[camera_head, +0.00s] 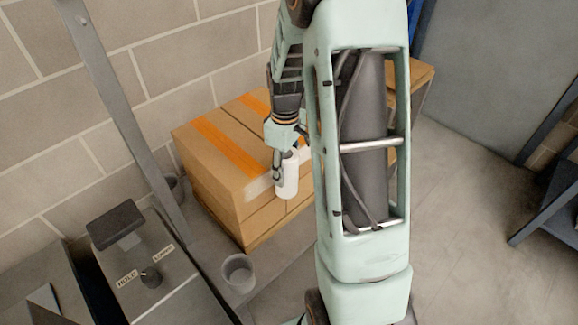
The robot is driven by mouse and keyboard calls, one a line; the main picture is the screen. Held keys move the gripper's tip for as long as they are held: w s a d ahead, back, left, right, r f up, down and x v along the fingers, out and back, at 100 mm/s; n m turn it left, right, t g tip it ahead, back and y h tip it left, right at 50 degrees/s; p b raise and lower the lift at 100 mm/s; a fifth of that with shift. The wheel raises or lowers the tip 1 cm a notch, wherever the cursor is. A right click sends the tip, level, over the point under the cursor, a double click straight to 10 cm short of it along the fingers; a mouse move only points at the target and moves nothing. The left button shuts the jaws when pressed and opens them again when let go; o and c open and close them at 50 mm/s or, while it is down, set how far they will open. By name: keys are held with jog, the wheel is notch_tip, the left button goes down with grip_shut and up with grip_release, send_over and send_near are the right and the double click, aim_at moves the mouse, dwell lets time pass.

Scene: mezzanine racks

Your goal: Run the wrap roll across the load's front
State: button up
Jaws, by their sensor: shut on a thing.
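The load is a stack of brown cardboard boxes (212,165) with orange tape strips across the top, standing against the block wall. The white wrap roll (288,178) is upright at the load's front face, near its upper edge. My gripper (279,172) is shut on the roll from above and the left. A pale band, which looks like wrap, shows on the front face just left of the roll. Whether the roll touches the boxes I cannot tell. My arm hides the right part of the load and its front.
A grey slanted post (122,115) rises left of the load. A control box (150,270) with a knob and a dark pad stands at the lower left. A grey cup (238,272) is near the load's front corner. Bare floor (465,210) lies to the right, with a dark rack at the edge.

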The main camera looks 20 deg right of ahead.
jog(key=s+a, duration=0.3)
jog(key=a, duration=0.8)
jog(key=shift+s, duration=0.3)
dwell(0.9)
jog(key=shift+r, duration=0.1)
jog(key=s+d, duration=0.2)
jog(key=s, duration=0.4)
jog(key=shift+s+d, duration=0.3)
jog(key=shift+s, duration=0.05)
dwell(0.7)
